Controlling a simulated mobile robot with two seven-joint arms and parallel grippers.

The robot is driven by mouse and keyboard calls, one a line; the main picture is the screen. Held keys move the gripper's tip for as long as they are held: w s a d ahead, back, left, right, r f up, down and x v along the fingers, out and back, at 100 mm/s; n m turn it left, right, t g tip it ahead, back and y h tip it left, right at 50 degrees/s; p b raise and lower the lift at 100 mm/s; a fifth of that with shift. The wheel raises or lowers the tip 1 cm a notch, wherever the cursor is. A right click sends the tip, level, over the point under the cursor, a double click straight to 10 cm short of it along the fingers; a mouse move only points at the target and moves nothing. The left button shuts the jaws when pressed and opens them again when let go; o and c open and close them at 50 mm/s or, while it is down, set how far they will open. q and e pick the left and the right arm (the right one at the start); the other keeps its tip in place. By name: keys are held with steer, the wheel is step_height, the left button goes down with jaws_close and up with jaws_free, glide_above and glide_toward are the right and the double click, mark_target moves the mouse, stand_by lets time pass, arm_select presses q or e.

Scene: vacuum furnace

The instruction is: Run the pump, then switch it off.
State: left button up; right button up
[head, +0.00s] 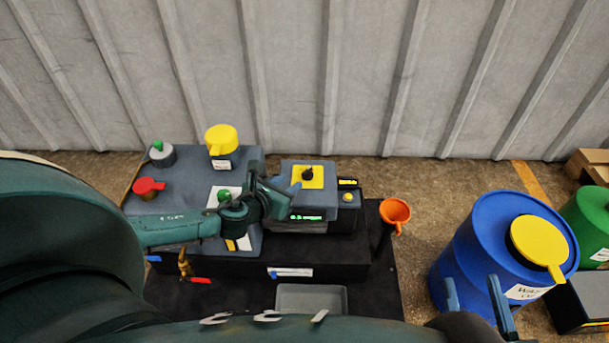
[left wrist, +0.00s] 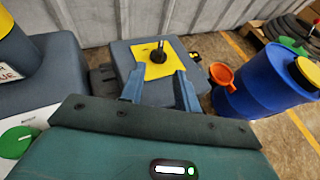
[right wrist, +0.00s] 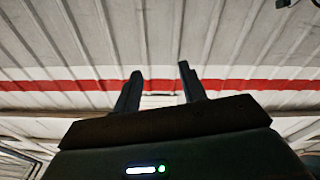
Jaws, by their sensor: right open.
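The pump (head: 200,250) is a grey and black unit on a dark mat. At its right, a grey box carries a yellow plate (head: 318,178) with a black knob (head: 308,174); a lit green display (head: 306,217) is on the box's front. The plate and the upright black knob (left wrist: 160,52) also show in the left wrist view. My left gripper (head: 293,188) is open and empty just left of the knob; its fingers point towards the knob and appear apart from it. My right gripper (head: 472,280) is open and empty, low at the right before a blue drum.
The blue drum (head: 480,245) with a yellow lid funnel stands right of the pump. An orange funnel (head: 395,213) sits at the pump's right edge. Red (head: 148,187) and yellow (head: 221,140) caps top the pump's left. A grey tray (head: 312,299) lies in front. A corrugated wall closes the back.

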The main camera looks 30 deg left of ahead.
mark_target(305, 173)
arm_select(q)
steer(key=b+x, duration=0.2)
steer(key=x, duration=0.6)
steer(key=shift+d, duration=0.1)
jaws_close()
